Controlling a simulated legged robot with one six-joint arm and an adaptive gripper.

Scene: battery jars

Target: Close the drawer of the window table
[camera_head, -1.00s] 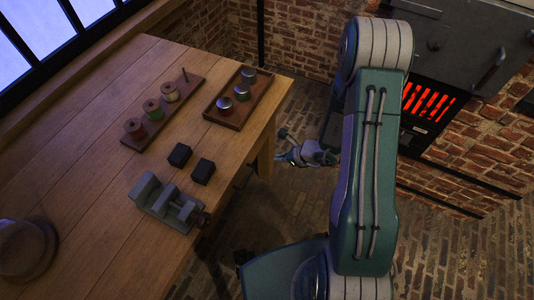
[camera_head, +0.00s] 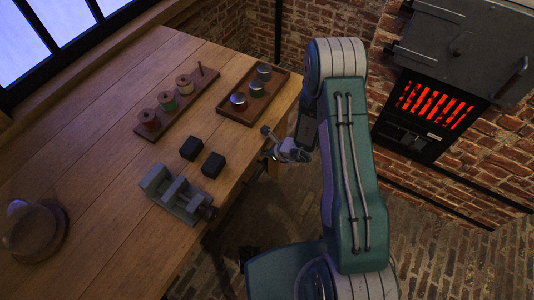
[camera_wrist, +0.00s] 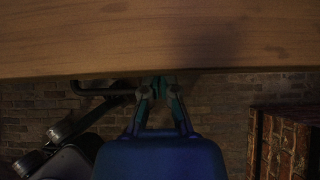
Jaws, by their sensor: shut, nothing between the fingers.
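The window table (camera_head: 95,125) is a wooden table below the window at the left of the head view. Its drawer cannot be made out; the tabletop hides the space below it. My gripper (camera_head: 268,147) is beside the table's right edge in the head view, with nothing in it. In the wrist view my gripper (camera_wrist: 160,86) has its fingers together just below the table's edge (camera_wrist: 160,55). I cannot tell whether the fingers touch the table. A dark bar beside the fingers in the wrist view is too dim to identify.
On the table are a tray with several jars (camera_head: 277,93), a spool rack (camera_head: 207,90), two black blocks (camera_head: 191,148), a grey vise (camera_head: 172,190) and a round brown object (camera_head: 38,235). A glowing stove (camera_head: 434,104) stands by the brick wall. Brick floor shows at right.

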